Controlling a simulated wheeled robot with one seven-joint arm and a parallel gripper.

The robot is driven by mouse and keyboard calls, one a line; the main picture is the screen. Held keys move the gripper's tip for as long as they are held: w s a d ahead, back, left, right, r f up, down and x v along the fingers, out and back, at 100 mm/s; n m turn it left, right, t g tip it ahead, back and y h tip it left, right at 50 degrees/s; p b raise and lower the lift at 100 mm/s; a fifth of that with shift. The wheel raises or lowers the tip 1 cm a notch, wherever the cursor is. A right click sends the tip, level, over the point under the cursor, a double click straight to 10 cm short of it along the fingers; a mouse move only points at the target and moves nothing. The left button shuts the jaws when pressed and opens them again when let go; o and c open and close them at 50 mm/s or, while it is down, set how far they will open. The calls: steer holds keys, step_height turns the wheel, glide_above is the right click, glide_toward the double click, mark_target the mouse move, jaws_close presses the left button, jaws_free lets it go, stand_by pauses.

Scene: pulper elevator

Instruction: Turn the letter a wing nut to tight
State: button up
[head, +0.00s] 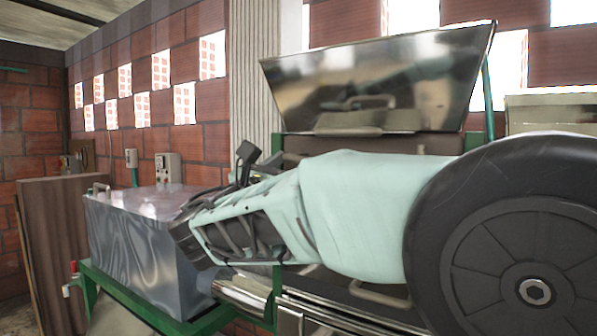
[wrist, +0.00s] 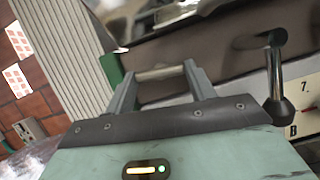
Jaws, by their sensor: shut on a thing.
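In the wrist view my gripper (wrist: 160,72) points at the machine's panel, with its two grey fingers on either side of a short pale metal bar (wrist: 160,73). It is shut on this bar, which appears to be the wing nut. No letter A shows, and the nut's shape behind the fingers is hidden. To the right, a dark rod with a rounded end (wrist: 278,90) stands beside a plate (wrist: 297,108) marked "7." and "B". In the head view my own arm covers this part of the machine, and I cannot make out the fingertips.
In the head view a shiny raised lid (head: 375,80) leans over the machine. A metal tank (head: 140,245) sits on a green frame (head: 125,308) at left. A brown board (head: 50,235) stands farther left. A corrugated panel (wrist: 62,55) is left of my gripper in the wrist view.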

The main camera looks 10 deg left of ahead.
steer(key=m+g+h, duration=0.1)
steer(key=m, duration=0.2)
steer(key=m+g+h, duration=0.1)
steer(key=m, duration=0.2)
steer(key=m+g+h, duration=0.1)
steer(key=m, duration=0.3)
steer(key=shift+a+r+h, duration=0.3)
steer(key=shift+h, duration=0.1)
steer(key=m+g+p, duration=0.1)
steer(key=m+p, duration=0.1)
steer(key=m+g+p, duration=0.1)
steer(key=m+p, duration=0.3)
steer(key=shift+w+a+r+g+p, duration=0.1)
steer(key=shift+r+g+p, duration=0.2)
steer(key=shift+g+p, duration=0.1)
steer(key=m+g+p, duration=0.1)
steer(key=m+p, duration=0.1)
steer(key=m, duration=0.1)
steer(key=shift+p, duration=0.4)
steer(key=shift+f+m+g+p, duration=0.1)
steer(key=shift+m+g+p, duration=0.2)
steer(key=shift+m+p, duration=0.25)
steer(key=shift+f+m, duration=0.1)
steer(key=shift+m, duration=0.15)
steer(key=o, duration=0.9)
steer(key=shift+o, duration=0.4)
steer(key=shift+r, duration=0.2)
